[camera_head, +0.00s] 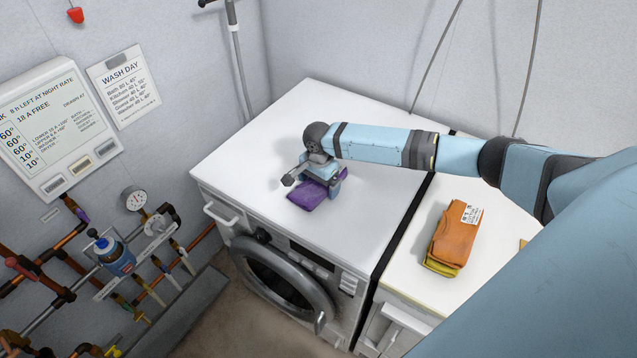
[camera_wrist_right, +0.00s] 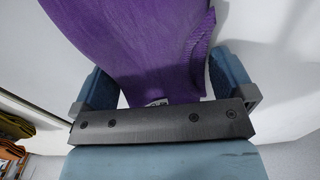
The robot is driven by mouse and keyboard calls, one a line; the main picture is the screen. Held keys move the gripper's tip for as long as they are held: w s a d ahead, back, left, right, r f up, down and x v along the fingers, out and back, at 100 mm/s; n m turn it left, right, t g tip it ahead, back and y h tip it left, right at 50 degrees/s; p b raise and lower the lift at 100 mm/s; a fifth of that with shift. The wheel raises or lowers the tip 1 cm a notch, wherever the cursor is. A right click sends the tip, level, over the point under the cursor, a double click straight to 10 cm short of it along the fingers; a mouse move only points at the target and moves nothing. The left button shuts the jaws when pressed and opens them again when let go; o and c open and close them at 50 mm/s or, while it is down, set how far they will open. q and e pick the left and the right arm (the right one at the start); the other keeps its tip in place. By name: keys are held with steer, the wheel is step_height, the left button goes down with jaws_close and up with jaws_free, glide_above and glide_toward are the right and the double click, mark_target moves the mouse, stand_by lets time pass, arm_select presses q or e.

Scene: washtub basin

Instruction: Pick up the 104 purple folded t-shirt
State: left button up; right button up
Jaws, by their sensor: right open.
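The purple folded t-shirt (camera_head: 305,198) lies on the white top of the washing machine, near its front edge. My right gripper (camera_head: 318,182) is over the back part of the shirt, low to the top, and hides some of it. In the right wrist view the shirt (camera_wrist_right: 140,40) reaches between the two blue fingers of my right gripper (camera_wrist_right: 163,85), which stand apart on either side. I cannot tell whether the fingers touch the cloth. My left gripper is not in view.
The washing machine's white top (camera_head: 260,150) is clear around the shirt. Orange and yellow folded clothes (camera_head: 450,240) with a white label lie on the white surface at right.

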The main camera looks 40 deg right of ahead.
steer(key=c, duration=0.7)
steer(key=shift+r, duration=0.1)
